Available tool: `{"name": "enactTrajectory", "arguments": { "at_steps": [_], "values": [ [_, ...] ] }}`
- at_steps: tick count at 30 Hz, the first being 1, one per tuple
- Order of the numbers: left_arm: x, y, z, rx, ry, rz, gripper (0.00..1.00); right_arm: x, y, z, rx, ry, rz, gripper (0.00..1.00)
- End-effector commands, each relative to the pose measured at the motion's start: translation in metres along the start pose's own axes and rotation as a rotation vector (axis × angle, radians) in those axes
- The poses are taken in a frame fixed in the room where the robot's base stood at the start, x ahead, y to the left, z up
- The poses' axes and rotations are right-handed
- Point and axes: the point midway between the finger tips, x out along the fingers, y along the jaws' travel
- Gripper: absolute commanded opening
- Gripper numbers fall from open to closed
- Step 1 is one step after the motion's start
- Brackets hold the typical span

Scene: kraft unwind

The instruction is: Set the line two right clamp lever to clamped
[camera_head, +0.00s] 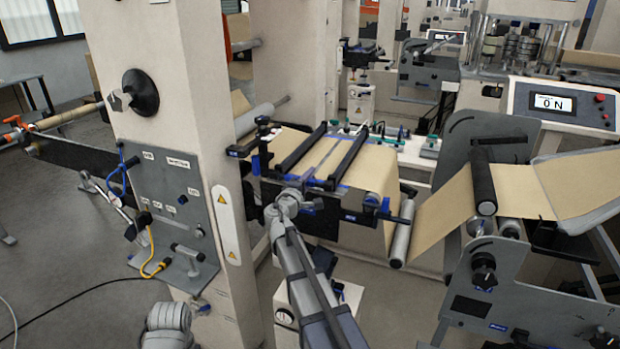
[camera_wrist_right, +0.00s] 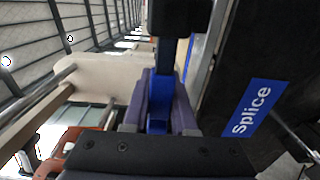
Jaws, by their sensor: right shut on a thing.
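The splice table (camera_head: 365,165) has two dark clamp bars (camera_head: 350,157) lying over the brown paper web, with blue parts at their ends. My right gripper (camera_head: 308,187) is at the table's near edge, mostly hidden behind its own wrist. In the right wrist view its two fingers (camera_wrist_right: 158,103) are closed on a narrow blue lever (camera_wrist_right: 157,126), which stands between them. The head view does not clearly show the lever's angle, or whether it is clamped. My left gripper is out of view.
A black side plate with a blue "Splice" label (camera_wrist_right: 252,108) is close to the right of the fingers. A pale column (camera_head: 205,130) stands left of the table. A grey roller (camera_head: 401,235) hangs at the table's right end, beside a grey machine frame (camera_head: 530,300).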

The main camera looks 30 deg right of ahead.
Motion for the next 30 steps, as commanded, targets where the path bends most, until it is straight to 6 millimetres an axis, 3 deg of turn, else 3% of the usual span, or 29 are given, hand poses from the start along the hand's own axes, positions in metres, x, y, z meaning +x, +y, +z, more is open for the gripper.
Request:
{"name": "enactTrajectory", "arguments": {
  "at_steps": [14, 15, 21, 23, 30],
  "values": [
    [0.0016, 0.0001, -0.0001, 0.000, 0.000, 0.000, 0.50, -0.0017, -0.0023, 0.0007, -0.014, 0.000, -0.003, 0.00],
    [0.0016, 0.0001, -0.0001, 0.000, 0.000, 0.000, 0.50, -0.0017, -0.0023, 0.0007, -0.014, 0.000, -0.003, 0.28],
    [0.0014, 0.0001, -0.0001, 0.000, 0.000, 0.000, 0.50, -0.0011, -0.0018, 0.0005, -0.014, 0.000, -0.002, 0.51],
    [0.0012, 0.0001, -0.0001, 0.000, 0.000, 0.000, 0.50, -0.0009, -0.0016, 0.0004, -0.014, 0.000, -0.002, 0.55],
    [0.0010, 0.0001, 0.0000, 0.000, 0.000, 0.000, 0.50, -0.0022, -0.0012, 0.0003, -0.014, 0.001, -0.001, 0.55]
  ]
}}
